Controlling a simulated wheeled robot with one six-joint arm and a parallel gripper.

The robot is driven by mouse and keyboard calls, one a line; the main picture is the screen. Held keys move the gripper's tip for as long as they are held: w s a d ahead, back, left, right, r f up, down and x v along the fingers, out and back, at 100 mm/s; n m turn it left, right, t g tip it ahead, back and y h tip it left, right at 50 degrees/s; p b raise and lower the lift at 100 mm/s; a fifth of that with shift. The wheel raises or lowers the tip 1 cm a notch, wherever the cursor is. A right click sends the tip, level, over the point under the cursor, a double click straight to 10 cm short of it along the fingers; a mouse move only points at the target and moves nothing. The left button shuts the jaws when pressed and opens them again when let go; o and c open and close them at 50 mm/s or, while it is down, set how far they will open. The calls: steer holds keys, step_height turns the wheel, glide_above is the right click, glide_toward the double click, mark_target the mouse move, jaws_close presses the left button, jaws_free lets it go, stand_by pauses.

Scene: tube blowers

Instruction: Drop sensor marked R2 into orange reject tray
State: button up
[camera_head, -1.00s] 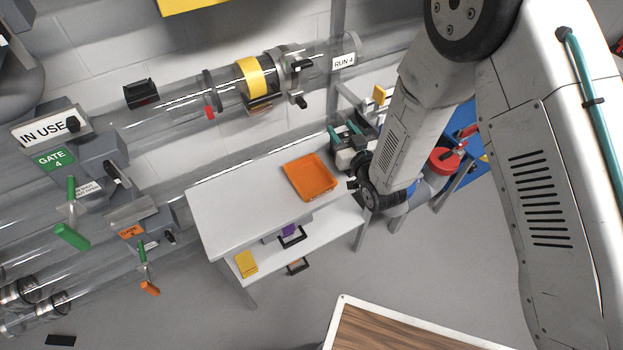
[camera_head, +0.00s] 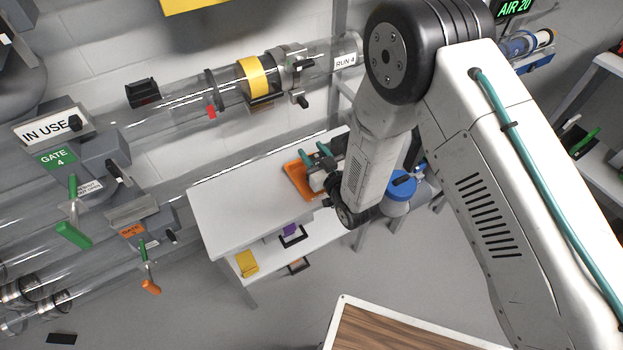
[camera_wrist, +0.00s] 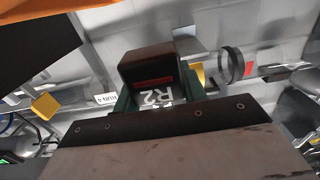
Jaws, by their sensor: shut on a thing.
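The orange reject tray (camera_head: 293,174) lies on the white bench, its right part covered by my gripper. My gripper (camera_head: 316,157), with green fingers, appears over the tray's right side in the head view; its height above it is hard to judge. In the wrist view my gripper (camera_wrist: 158,98) is shut on a dark sensor (camera_wrist: 148,66) with a red stripe and a white R2 mark. An orange surface, likely the tray, shows at the top left of the wrist view (camera_wrist: 45,5). The sensor is not clearly visible in the head view.
The white bench (camera_head: 233,208) is clear left of the tray. Clear tubes with a yellow band (camera_head: 253,77) run behind the bench. A blue-lidded container (camera_head: 401,187) stands right of my wrist.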

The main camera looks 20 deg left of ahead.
steer(key=o, duration=1.1)
steer(key=shift+f, duration=0.1)
steer(key=v, duration=0.8)
steer(key=shift+w, duration=0.1)
